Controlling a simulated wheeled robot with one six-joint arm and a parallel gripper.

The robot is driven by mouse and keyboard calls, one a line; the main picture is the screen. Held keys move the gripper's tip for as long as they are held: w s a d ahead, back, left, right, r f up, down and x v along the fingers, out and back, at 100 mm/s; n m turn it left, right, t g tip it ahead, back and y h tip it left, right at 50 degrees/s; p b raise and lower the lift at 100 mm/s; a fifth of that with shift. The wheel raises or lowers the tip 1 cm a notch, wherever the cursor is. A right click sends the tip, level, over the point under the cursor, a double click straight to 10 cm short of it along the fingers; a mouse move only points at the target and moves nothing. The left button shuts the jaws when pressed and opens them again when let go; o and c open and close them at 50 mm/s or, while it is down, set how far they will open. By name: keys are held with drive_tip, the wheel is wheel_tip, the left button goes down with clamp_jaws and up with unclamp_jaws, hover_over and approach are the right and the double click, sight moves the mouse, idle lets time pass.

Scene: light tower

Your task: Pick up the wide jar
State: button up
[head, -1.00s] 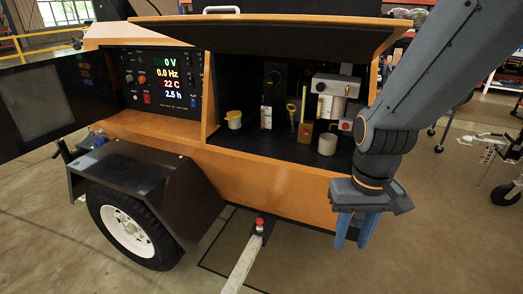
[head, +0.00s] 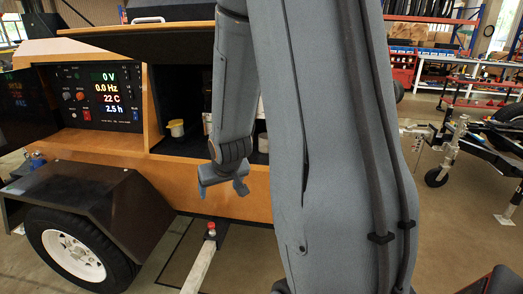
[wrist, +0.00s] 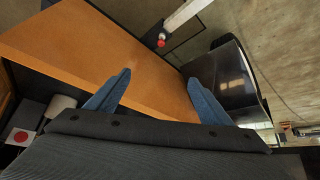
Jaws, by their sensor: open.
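I cannot tell for certain which thing is the wide jar. A short whitish jar with a yellow top (head: 176,128) stands at the left of the open compartment. A plain pale cylinder (head: 263,143) stands further right, mostly hidden behind my arm; a pale cylinder also shows at the left of the wrist view (wrist: 60,104). My gripper (head: 222,190) is open and empty, pointing down in front of the orange side panel, outside and below the compartment opening. In the wrist view its two blue fingers (wrist: 159,79) are spread wide with nothing between them.
The orange trailer body (head: 190,182) has a raised lid (head: 130,30) above the compartment. A black fender (head: 100,203) and a red-topped bar (head: 198,262) jut out nearby. My arm hides the compartment's right part. A white block with a red mark (wrist: 20,136) shows in the wrist view.

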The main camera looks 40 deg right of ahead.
drive_tip(key=w+d+m+t+h+b, duration=0.1)
drive_tip(key=w+d+t, duration=0.1)
drive_tip(key=d, duration=0.5)
drive_tip(key=w+d+t+h+b, duration=0.1)
drive_tip(key=w+d, duration=0.3)
drive_tip(key=d, duration=0.4)
drive_tip(key=w+d+m+t+h+b, duration=0.1)
drive_tip(key=w+d+t+h, duration=0.2)
drive_tip(key=d, duration=0.4)
drive_tip(key=shift+w+d+m+t, duration=0.2)
drive_tip(key=shift+m+t, duration=0.1)
drive_tip(key=shift+t, duration=0.2)
drive_tip(key=t+h, duration=0.2)
approach(267, 143)
drive_tip(key=w, duration=0.1)
drive_tip(key=w+d, duration=0.1)
drive_tip(key=w+d+b, duration=0.1)
drive_tip(key=shift+r+m, duration=0.3)
drive_tip(key=shift+m, duration=0.1)
drive_tip(key=shift+d+r, duration=0.15)
drive_tip(key=shift+d, duration=0.1)
drive_tip(key=p+x, duration=0.1)
drive_tip(key=x, duration=0.6)
drive_tip(key=shift+w, duration=0.25)
drive_tip(key=c, duration=1.1)
drive_tip(key=shift+c, duration=0.4)
